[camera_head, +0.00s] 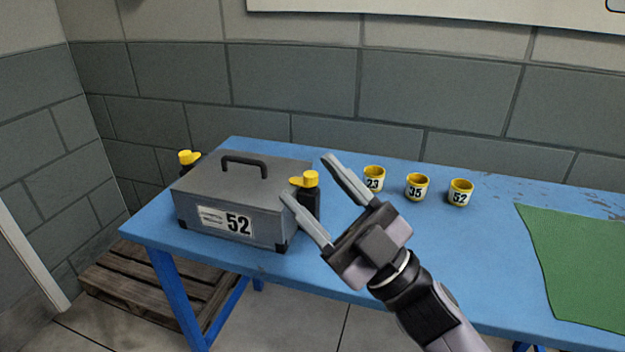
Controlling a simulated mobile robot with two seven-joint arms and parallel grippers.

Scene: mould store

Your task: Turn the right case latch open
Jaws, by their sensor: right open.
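A grey case (190,208) with a dark top handle and a label reading 52 stands on the left part of the blue table. Its right latch (308,180) is a yellow knob with a lever pointing left, on a black post at the case's right side. The left latch (189,157) is a similar yellow piece at the case's left side, partly hidden by the case. My right gripper (306,192) is open and empty, its two fingers pointing up and left toward the right latch. I cannot tell whether a finger touches it. My left gripper is not in view.
Several things share the blue table (430,260): yellow cups numbered 23 (374,179), 35 (417,187) and 52 (461,193) stand behind my gripper, and a green mat (580,265) lies at the right. A wooden pallet (150,290) is on the floor. A block wall closes the back.

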